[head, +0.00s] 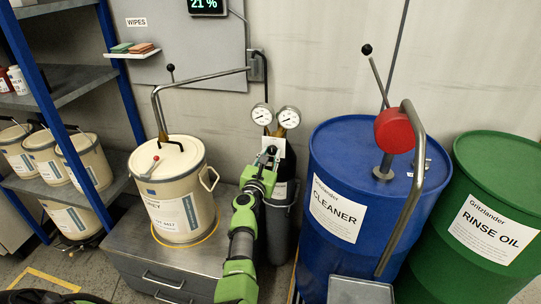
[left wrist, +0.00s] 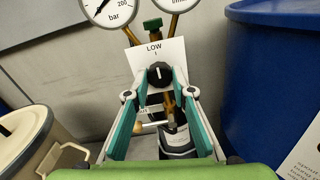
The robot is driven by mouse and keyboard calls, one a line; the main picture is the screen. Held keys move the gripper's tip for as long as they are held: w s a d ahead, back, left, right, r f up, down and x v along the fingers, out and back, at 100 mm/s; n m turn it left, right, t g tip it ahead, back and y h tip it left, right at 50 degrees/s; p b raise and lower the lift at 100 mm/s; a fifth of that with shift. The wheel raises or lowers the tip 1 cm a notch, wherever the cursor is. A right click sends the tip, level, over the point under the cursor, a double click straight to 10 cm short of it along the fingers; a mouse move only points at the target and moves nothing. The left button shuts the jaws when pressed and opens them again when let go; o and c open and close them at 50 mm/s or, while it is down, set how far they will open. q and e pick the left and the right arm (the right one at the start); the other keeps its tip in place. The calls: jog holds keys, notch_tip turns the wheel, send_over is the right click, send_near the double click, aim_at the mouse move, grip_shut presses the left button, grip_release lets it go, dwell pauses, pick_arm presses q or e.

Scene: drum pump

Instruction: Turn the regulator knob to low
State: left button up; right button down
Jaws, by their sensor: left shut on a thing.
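The regulator knob (left wrist: 160,75) is black with a white pointer line. It sits on a white plate (left wrist: 150,57) marked LOW. The pointer line stands nearly straight up, toward the small tick under LOW. My left gripper (left wrist: 160,93) is shut on the knob, with a teal finger on each side. In the head view my left gripper (head: 267,160) is at the regulator, just below the two gauges (head: 274,117), and the knob is mostly hidden there. My right gripper is not in view.
A dark gas cylinder (head: 282,165) stands behind my left arm. A cream bucket (head: 180,200) stands on a metal cabinet (head: 150,262) to the left. A blue drum (head: 345,145) and a green drum (head: 497,200) stand to the right. A shelf (head: 60,90) is at far left.

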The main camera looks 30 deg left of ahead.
pick_arm(q)
jog(key=shift+f, duration=0.1)
jog(key=o, duration=1.1)
